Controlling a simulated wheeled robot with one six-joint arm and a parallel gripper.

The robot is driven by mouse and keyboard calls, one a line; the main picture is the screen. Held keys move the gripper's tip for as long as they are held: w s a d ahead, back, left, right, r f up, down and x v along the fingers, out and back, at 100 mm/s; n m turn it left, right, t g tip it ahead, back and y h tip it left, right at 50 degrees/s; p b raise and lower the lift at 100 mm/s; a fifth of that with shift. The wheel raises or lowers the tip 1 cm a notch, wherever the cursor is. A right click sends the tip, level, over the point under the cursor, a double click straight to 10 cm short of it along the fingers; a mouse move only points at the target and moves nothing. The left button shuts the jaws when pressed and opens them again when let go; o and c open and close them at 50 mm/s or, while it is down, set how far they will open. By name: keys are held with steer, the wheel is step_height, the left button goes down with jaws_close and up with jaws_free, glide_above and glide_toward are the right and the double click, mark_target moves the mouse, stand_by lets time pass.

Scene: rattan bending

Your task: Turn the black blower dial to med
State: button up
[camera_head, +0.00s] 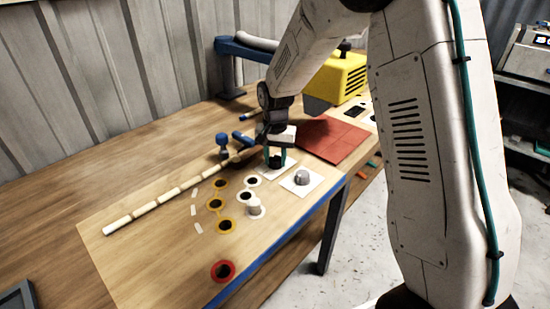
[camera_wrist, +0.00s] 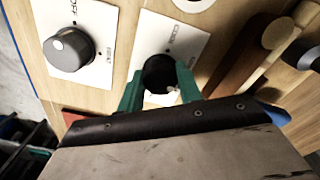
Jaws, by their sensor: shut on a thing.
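The black blower dial (camera_wrist: 159,74) sits on a white label plate (camera_wrist: 185,38) in the wrist view. The plate's printed words are too small and turned to read surely. My gripper (camera_wrist: 160,88) has its green fingers on either side of the black dial and is shut on it. In the head view my gripper (camera_head: 276,160) reaches down over the dial's plate (camera_head: 283,170), and the arm partly hides the dial there.
A grey dial (camera_wrist: 71,50) on its own white plate stands beside it, also in the head view (camera_head: 302,177). A rattan pole (camera_head: 160,202) lies to the left. A red mat (camera_head: 335,140) and yellow blower (camera_head: 340,76) are behind. Several ringed holes (camera_head: 223,271) mark the board.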

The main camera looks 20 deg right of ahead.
mark_target(276, 159)
steer(key=shift+m, duration=1.6)
steer(key=o, duration=1)
step_height(276, 159, up, 8)
steer(key=shift+f, duration=0.1)
steer(key=shift+s, duration=0.1)
